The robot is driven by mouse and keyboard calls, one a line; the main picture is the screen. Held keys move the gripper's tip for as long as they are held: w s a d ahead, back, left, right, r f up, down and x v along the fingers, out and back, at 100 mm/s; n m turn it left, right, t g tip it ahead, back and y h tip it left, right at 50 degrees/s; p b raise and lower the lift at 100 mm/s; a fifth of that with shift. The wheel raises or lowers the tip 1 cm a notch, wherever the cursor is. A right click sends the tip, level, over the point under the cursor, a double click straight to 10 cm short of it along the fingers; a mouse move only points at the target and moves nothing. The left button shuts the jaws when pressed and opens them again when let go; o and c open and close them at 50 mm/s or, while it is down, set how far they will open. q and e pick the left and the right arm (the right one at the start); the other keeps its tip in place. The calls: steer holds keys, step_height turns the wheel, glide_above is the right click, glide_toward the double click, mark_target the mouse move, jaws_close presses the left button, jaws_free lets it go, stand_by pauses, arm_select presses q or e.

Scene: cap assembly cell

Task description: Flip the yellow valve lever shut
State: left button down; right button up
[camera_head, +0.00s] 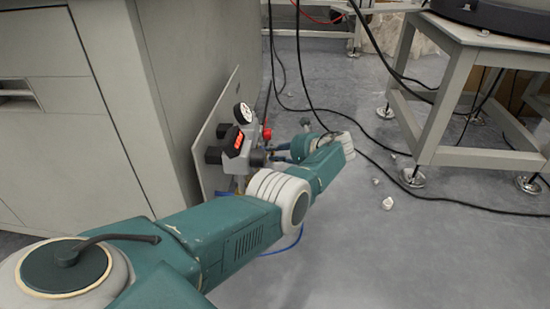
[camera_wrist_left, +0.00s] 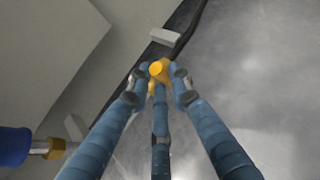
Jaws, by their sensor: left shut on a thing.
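The yellow valve lever (camera_wrist_left: 158,72) shows in the left wrist view between the fingertips of my left gripper (camera_wrist_left: 160,80). The gripper's blue fingers close in around it and touch it, so it is shut on the lever. Most of the lever is hidden by the fingers, and I cannot tell its angle on the valve. In the head view my left gripper (camera_head: 279,152) is beside the grey valve unit (camera_head: 238,163), low at the cabinet's side. The lever cannot be made out there. My right gripper is not in view.
The valve unit carries a round gauge (camera_head: 242,113) and a red knob (camera_head: 267,133) on a pale panel (camera_head: 206,158) against the cabinet (camera_head: 105,90). Black cables (camera_head: 372,152) cross the floor. A grey metal stand (camera_head: 446,95) is at right. Open floor lies in front.

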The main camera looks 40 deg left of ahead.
arm_select(q)
steer(key=shift+w+a+b, duration=0.1)
steer(key=shift+w+b, duration=0.05)
steer(key=shift+b, duration=0.2)
stand_by(0.5)
steer(key=c, duration=1.6)
jaws_free()
steer(key=shift+o, duration=0.2)
steer(key=shift+r, duration=0.1)
steer(key=v, duration=1.1)
steer(key=shift+d+r, duration=0.3)
steer(key=shift+r, duration=0.1)
steer(key=shift+w, duration=0.15)
